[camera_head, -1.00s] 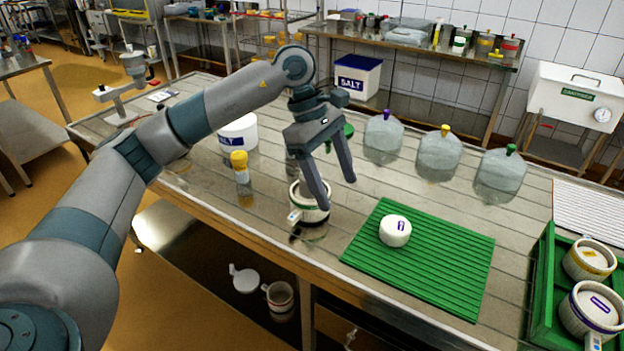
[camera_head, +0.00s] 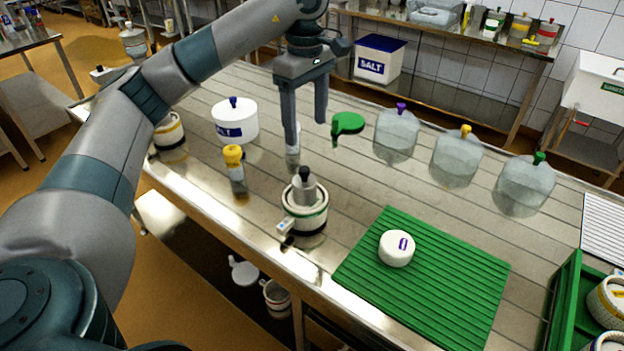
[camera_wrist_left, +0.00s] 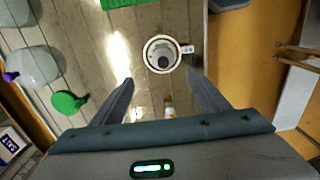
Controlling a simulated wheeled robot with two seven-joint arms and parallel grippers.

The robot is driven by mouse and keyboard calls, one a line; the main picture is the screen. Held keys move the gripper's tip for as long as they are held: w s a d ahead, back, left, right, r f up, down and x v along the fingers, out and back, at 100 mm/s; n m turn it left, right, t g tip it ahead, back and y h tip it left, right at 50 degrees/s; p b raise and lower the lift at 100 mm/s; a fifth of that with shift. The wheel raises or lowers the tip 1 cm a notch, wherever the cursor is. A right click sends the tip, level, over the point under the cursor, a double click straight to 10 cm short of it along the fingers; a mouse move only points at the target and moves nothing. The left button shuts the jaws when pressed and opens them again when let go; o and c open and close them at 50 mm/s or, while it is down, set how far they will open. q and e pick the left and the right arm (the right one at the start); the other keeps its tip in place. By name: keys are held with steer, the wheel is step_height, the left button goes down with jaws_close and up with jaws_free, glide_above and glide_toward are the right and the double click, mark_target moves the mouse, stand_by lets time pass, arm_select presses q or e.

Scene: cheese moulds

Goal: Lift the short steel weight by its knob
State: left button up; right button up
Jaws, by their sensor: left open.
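A steel weight (camera_head: 304,188) with a black knob on top stands upright in a round white mould (camera_head: 305,216) with a dark green band. The mould is on the steel table, left of the green mat. My left gripper (camera_head: 306,136) is open and empty, fingers pointing down, above and apart from the weight in the head view. In the left wrist view the weight's dark knob (camera_wrist_left: 163,61) shows from above inside the mould, just beyond the open fingertips (camera_wrist_left: 160,77). My right gripper is not in view.
A yellow-capped bottle (camera_head: 235,170) and a white tub (camera_head: 236,121) stand left of the mould. A green ladle-like tool (camera_head: 347,124) and several clear containers (camera_head: 396,130) are behind. A white cheese (camera_head: 396,248) lies on the green mat (camera_head: 440,290). A green crate (camera_head: 563,310) is at right.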

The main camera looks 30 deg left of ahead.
arm_select(q)
steer(key=p, duration=0.3)
glide_toward(304, 181)
steer(key=shift+w+f, duration=0.15)
steer(key=shift+f, duration=0.85)
steer(key=shift+w+f, duration=0.2)
steer(key=shift+f, duration=0.85)
steer(key=shift+w+f, duration=0.15)
steer(key=shift+f, duration=0.85)
steer(key=shift+a, duration=0.1)
steer(key=shift+s+f+p, duration=0.1)
steer(key=shift+f+p, duration=0.45)
steer(key=shift+p, duration=0.1)
step_height(304, 181, down, 4)
steer(key=shift+s+r+p, duration=0.1)
steer(key=shift+r+p, duration=0.15)
steer(key=shift+p, duration=0.75)
steer(key=shift+f, duration=0.3)
steer(key=shift+c, duration=0.6)
